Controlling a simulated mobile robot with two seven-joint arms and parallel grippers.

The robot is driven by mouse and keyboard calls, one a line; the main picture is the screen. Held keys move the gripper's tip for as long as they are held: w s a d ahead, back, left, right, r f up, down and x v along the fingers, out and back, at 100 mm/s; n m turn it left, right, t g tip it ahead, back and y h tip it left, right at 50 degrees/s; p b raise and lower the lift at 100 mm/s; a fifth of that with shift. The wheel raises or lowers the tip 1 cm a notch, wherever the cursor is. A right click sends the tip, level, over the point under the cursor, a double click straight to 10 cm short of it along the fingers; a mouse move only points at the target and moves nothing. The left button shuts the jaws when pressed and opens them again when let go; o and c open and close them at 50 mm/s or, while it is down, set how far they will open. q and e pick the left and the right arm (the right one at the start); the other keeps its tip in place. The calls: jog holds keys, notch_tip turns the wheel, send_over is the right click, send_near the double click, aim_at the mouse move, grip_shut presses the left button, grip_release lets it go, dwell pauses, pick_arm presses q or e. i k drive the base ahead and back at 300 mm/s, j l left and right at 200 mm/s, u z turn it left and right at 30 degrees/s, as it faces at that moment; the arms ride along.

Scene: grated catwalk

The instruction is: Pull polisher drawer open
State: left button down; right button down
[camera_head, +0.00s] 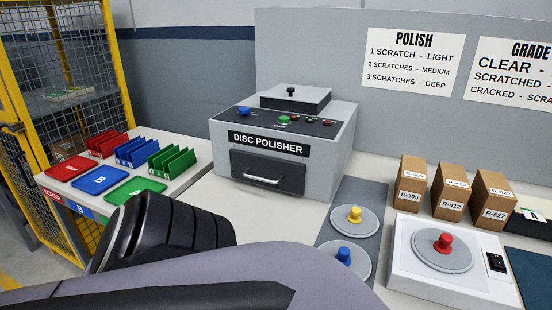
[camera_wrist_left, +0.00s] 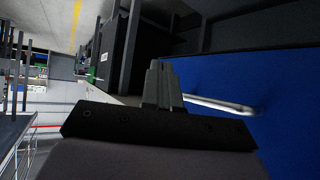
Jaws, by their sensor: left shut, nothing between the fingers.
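The grey disc polisher (camera_head: 283,140) stands on the pale bench in the head view. Its dark drawer front (camera_head: 267,172) sits flush in the lower face, with a bright bar handle (camera_head: 263,181) across it. No gripper is at that handle. In the left wrist view my left gripper (camera_wrist_left: 162,68) has its fingers together with nothing between them. Beside the fingers are a metal bar (camera_wrist_left: 222,105) and a blue panel (camera_wrist_left: 240,85); I cannot tell what they belong to. My arm fills the bottom of the head view. My right gripper is not in view.
Red, blue and green trays (camera_head: 135,187) and racks lie left of the polisher. To the right are discs with yellow and blue knobs (camera_head: 354,215), a white unit with a red knob (camera_head: 437,255) and cardboard boxes (camera_head: 450,195). A yellow mesh cage (camera_head: 70,110) stands left.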

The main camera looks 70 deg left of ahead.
aim_at(282, 175)
jog(key=u, duration=2.3)
